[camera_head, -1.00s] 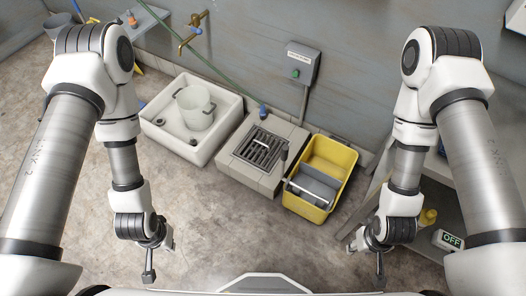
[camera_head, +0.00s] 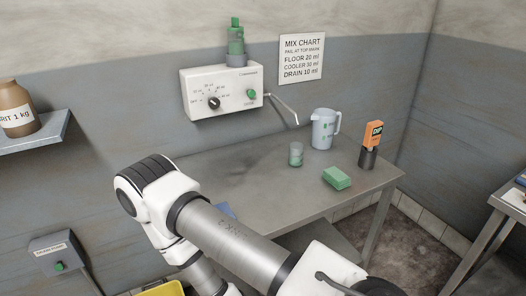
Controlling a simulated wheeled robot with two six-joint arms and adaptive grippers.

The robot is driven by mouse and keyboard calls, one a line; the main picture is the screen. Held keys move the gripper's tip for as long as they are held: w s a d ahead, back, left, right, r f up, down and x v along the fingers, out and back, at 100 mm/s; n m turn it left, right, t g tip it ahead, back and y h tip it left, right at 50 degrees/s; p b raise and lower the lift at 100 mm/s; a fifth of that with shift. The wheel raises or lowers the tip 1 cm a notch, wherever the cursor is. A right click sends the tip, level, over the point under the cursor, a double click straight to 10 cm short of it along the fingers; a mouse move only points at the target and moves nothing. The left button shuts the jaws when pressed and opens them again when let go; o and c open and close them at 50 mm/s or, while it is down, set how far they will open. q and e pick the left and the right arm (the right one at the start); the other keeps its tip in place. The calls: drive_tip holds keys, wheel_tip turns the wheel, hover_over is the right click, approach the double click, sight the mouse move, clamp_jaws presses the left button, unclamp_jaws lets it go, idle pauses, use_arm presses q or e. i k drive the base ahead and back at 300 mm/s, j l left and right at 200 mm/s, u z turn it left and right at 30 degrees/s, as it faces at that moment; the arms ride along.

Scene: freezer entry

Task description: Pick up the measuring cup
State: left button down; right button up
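A small clear cup with a greenish tint (camera_head: 296,154) stands upright on the grey metal table (camera_head: 240,180). It appears to be the measuring cup; any markings are too small to read. A larger pale blue-white jug with a handle (camera_head: 323,130) stands upright behind it and to its right, apart from it.
A green block (camera_head: 337,178) and an orange-labelled item in a dark holder (camera_head: 371,146) stand right of the cup. A wall dispenser (camera_head: 222,92) with a thin spout hangs above the table. A mix chart (camera_head: 301,59) is on the wall. Another table (camera_head: 500,215) stands at right.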

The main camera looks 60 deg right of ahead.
sight(296, 150)
drive_tip(key=z, duration=2.1)
